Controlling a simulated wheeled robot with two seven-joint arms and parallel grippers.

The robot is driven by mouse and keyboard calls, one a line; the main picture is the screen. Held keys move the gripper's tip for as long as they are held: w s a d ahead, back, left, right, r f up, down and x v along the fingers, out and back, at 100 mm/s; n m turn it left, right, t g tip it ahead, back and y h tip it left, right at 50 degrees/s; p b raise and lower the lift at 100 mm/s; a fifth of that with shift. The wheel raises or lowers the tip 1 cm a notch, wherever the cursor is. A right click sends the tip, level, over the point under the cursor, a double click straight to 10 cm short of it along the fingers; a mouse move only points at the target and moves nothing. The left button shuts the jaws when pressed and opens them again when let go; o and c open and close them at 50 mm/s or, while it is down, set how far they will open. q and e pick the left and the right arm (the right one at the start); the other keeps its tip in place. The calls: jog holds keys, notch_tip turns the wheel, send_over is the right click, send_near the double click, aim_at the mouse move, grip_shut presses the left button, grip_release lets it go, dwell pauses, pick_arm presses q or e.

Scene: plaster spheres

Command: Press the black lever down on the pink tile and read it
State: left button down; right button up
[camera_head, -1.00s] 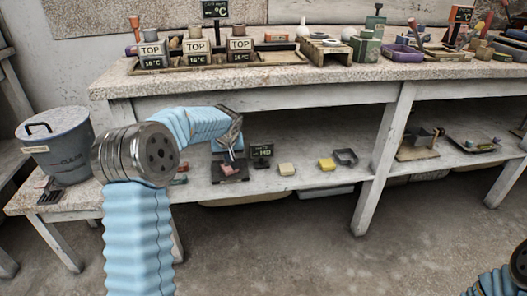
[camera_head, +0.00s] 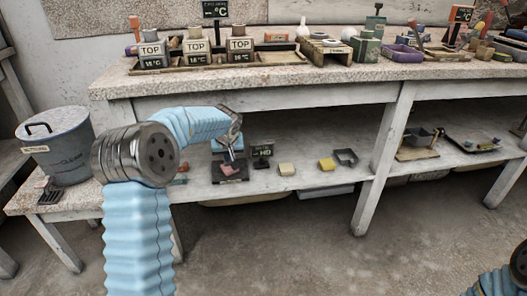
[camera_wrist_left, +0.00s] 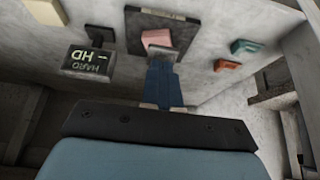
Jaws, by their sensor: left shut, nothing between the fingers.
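The pink tile (camera_head: 229,169) lies on a dark base (camera_head: 238,180) on the lower shelf, and it also shows in the left wrist view (camera_wrist_left: 156,38). My left gripper (camera_head: 230,155) is shut and empty, pointing down just over the tile. In the left wrist view its blue fingers (camera_wrist_left: 163,80) reach to the near edge of the tile. I cannot make out the black lever apart from the fingers and base, nor tell contact. A dark display (camera_head: 262,151) beside the base shows "HD"; the wrist view shows it upside down with "HARD" (camera_wrist_left: 88,61). My right gripper is out of view.
A cream block (camera_head: 286,169), a yellow block (camera_head: 326,164) and a dark open frame (camera_head: 346,157) sit to the right on the shelf. A teal block (camera_wrist_left: 245,47) and an orange block (camera_wrist_left: 227,66) lie beside the base. The worktop (camera_head: 290,75) overhangs the shelf.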

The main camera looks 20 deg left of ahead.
pick_arm(q)
jog(key=shift+f+b, duration=1.65)
jog(key=shift+f, duration=0.25)
jog(key=shift+r, duration=0.1)
dwell(0.9)
jog(key=shift+r+p, duration=2.4)
jog(key=shift+r, duration=1.15)
